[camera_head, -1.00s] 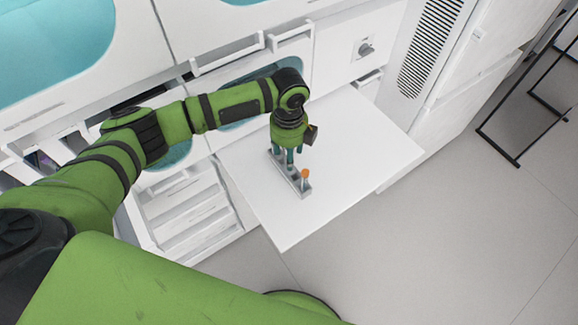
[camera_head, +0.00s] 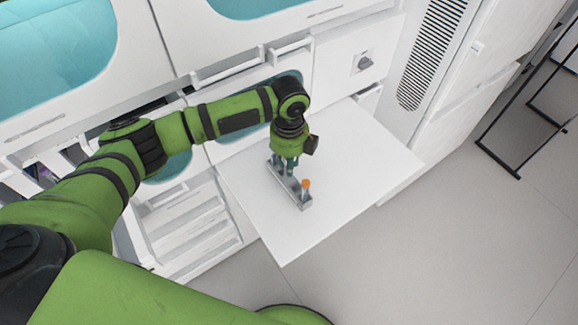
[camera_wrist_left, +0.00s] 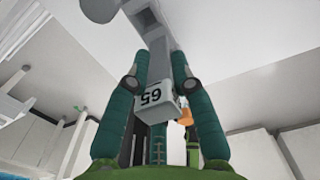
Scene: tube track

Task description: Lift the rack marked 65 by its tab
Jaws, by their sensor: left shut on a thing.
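The grey rack (camera_head: 303,201) stands at the middle of the white pull-out table in the head view, long and narrow, with an orange-capped tube (camera_head: 305,186) near its front end. In the left wrist view the rack's face with the mark 65 (camera_wrist_left: 151,97) sits upside down between the fingers. My left gripper (camera_head: 287,165) is over the rack's rear half, pointing down. In the wrist view the left gripper (camera_wrist_left: 159,85) is shut on the rack, a finger on each side. The tab itself is hidden. I cannot tell whether the rack touches the table. My right gripper is not in view.
The white table surface (camera_head: 350,160) is clear right of the rack and in front of it. White cabinets with a knobbed panel (camera_head: 364,62) stand behind. A black metal frame (camera_head: 500,160) is at the far right, on open grey floor.

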